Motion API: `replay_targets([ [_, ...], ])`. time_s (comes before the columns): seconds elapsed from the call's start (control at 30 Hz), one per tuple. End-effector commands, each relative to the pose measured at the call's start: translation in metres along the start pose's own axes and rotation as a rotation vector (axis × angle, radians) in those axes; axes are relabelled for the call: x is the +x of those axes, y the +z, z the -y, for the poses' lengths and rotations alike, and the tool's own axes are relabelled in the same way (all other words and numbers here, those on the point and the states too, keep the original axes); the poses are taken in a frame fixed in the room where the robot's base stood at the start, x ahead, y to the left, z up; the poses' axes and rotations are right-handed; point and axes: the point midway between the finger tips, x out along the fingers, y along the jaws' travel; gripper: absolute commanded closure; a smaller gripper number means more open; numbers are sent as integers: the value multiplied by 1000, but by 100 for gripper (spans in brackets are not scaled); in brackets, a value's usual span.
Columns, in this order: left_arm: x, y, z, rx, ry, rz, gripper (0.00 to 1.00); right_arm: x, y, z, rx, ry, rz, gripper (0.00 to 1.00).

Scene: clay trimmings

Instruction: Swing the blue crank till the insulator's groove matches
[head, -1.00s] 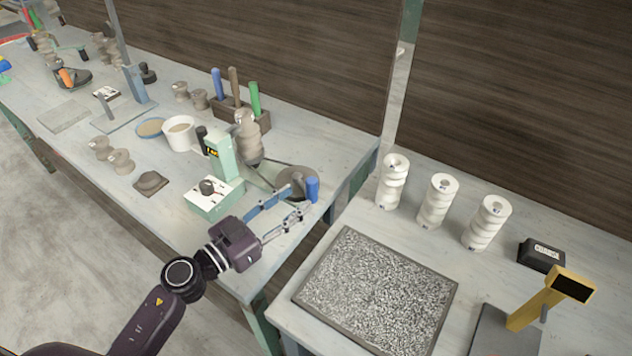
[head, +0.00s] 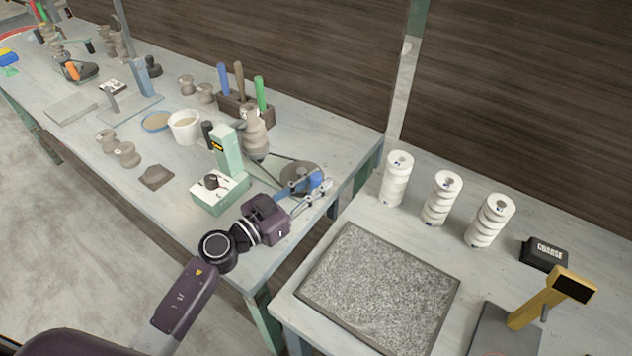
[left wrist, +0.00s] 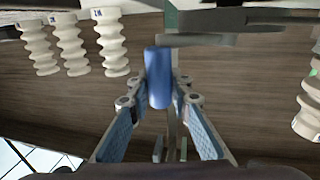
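The blue crank handle (head: 317,180) stands upright at the rim of a grey wheel (head: 296,172) near the bench's right end. My left gripper (head: 315,183) is at the handle, its fingers apart on either side. In the left wrist view the blue handle (left wrist: 158,78) stands between the open fingertips; whether either pad touches it I cannot tell. A grey-brown ribbed insulator (head: 254,134) stands upright behind a pale green unit (head: 228,151) with a small lit display, too small to read. A dark belt runs from near the insulator to the wheel. My right gripper is not in view.
Three white ribbed insulators (head: 442,199) stand on the right table beside a speckled grey slab (head: 378,285), a black box (head: 543,254) and a yellow-posted device (head: 545,303). A rack of coloured-handled tools (head: 237,107) stands behind the green unit. A gap separates the two benches.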

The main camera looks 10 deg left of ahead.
Motion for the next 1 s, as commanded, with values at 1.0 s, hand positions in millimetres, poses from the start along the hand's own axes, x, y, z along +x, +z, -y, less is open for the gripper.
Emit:
replay_targets([
  [1.0, -22, 3, 15, 7, 282, 3, 100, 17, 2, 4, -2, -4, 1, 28],
])
